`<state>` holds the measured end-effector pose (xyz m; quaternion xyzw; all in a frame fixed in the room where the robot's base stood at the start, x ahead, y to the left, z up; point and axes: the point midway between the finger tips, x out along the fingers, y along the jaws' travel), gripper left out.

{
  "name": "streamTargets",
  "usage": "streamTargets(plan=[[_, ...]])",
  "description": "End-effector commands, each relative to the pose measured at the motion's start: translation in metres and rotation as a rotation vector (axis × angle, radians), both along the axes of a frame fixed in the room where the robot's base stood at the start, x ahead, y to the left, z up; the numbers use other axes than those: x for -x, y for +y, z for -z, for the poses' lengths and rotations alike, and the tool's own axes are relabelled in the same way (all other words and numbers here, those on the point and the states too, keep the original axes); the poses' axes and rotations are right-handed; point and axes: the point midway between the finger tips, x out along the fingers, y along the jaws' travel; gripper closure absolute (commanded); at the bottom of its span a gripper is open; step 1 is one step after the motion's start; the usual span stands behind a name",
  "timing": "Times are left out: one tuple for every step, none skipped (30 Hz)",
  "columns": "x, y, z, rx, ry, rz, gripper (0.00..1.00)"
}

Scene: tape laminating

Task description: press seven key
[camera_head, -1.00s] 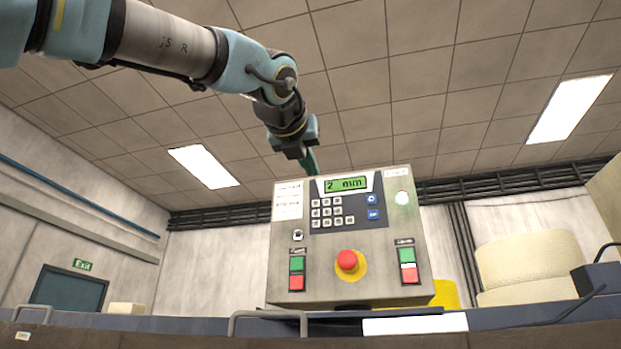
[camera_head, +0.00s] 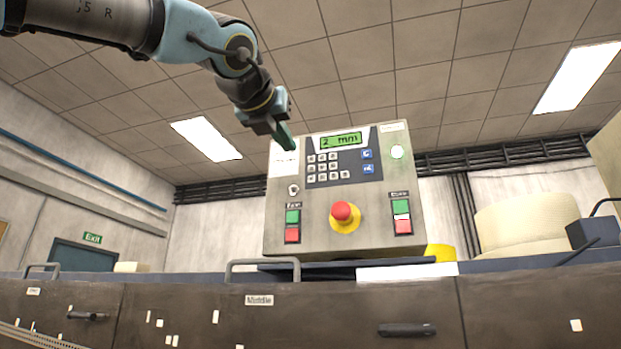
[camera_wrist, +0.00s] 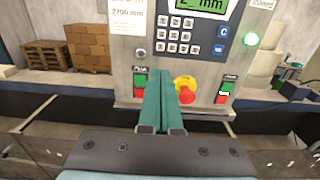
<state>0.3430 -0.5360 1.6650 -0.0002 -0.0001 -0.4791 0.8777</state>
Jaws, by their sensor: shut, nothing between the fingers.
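The control panel (camera_head: 375,225) stands upright on the machine, with a green display (camera_head: 341,140) reading "2 mm". Its number keypad (camera_head: 327,168) has rows of small pale keys and shows in the wrist view (camera_wrist: 178,35) too. The seven key cannot be told apart at this size. My gripper (camera_head: 288,145) is shut and empty, its teal fingers pointing down toward the panel's upper left. In the wrist view the closed fingertips (camera_wrist: 160,80) appear below the keypad, left of the red emergency button (camera_wrist: 185,95). No contact with a key is visible.
Blue keys (camera_head: 367,161) sit right of the keypad. The red emergency button on its yellow base (camera_head: 344,224) and green and red buttons lie lower on the panel. A metal handle (camera_head: 262,265) and drawers are below. Stacked boxes (camera_wrist: 87,45) stand at the left.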

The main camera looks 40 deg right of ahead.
Motion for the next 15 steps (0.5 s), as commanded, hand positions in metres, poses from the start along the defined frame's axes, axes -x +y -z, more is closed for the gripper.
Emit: streamTargets(plan=[[0.0,0.0,0.0,0.0,0.0,0.001,1.0],[0.0,0.0,0.0,0.0,0.0,0.001,1.0],[0.0,0.0,0.0,0.0,0.0,0.001,1.0],[0.0,0.0,0.0,0.0,0.0,0.001,1.0],[0.0,0.0,0.0,0.0,0.0,0.0,1.0],[0.0,0.0,0.0,0.0,0.0,0.0,1.0],[0.0,0.0,0.0,0.0,0.0,0.0,1.0],[0.0,0.0,0.0,0.0,0.0,0.0,1.0],[0.0,-0.001,0.0,-0.001,0.001,0.001,1.0],[-0.001,-0.002,0.0,-0.001,0.001,0.001,1.0],[-0.001,-0.003,-0.001,-0.001,0.001,0.001,1.0],[-0.003,-0.006,-0.001,-0.001,0.0,0.001,1.0],[-0.004,-0.008,-0.001,-0.001,0.0,0.001,1.0],[-0.006,-0.012,-0.001,-0.002,0.0,0.001,1.0],[-0.009,-0.017,-0.001,-0.004,0.0,0.0,1.0]])
